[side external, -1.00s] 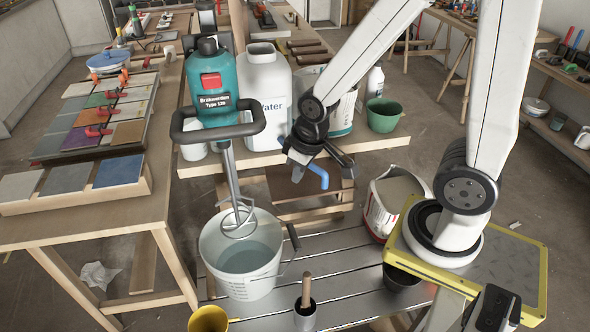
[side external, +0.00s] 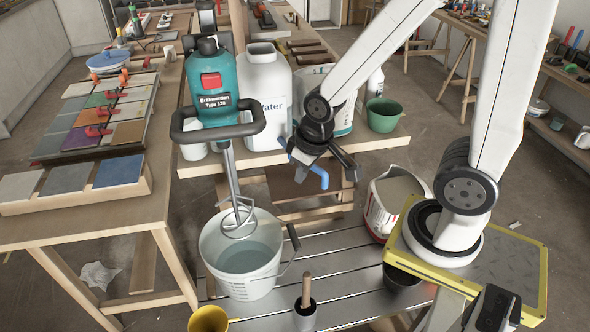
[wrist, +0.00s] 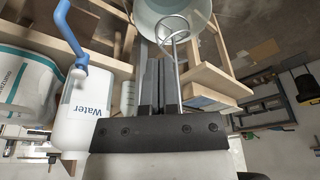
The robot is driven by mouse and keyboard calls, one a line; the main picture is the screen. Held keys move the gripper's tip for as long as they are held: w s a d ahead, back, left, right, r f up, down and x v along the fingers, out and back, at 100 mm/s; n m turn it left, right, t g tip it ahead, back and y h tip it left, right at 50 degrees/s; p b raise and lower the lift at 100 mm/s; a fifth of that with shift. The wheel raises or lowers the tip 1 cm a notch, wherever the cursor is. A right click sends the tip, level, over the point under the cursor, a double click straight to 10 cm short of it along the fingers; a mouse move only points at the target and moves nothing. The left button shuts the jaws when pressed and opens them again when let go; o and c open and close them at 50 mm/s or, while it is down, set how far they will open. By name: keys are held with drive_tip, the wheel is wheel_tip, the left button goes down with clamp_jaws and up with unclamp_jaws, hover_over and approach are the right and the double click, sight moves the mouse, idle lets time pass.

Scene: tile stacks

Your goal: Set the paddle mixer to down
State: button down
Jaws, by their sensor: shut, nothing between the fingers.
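The paddle mixer has a teal body with a red switch (side external: 211,80), a dark handle bar around it and a grey shaft ending in a wire paddle (side external: 238,222). It stands upright, with the paddle at the mouth of a white bucket (side external: 213,272) of bluish water. The paddle (wrist: 173,30) and bucket (wrist: 203,12) also show at the top of the wrist view. My gripper (side external: 325,155) is to the right of the mixer, apart from it, in front of the water container. Its fingers (wrist: 160,62) are together and empty in the wrist view.
A white water container (side external: 264,95) with a blue tap (side external: 316,176) stands close behind my gripper. A green bucket (side external: 383,115) is to its right. A red-white bucket (side external: 378,215) and a dark cup with a wooden handle (side external: 305,310) are on or near the slatted platform (side external: 335,255).

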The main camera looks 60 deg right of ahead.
drive_tip(key=c, duration=0.5)
unclamp_jaws()
drive_tip(key=shift+a, duration=0.15)
drive_tip(key=shift+c, duration=0.2)
drive_tip(key=shift+o, duration=0.7)
drive_tip(key=shift+s+a, duration=0.1)
drive_tip(key=shift+a, duration=0.05)
drive_tip(key=n+t+h, duration=0.9)
drive_tip(key=h, duration=0.2)
approach(221, 136)
drive_tip(key=x, duration=0.5)
drive_tip(key=shift+r, duration=0.1)
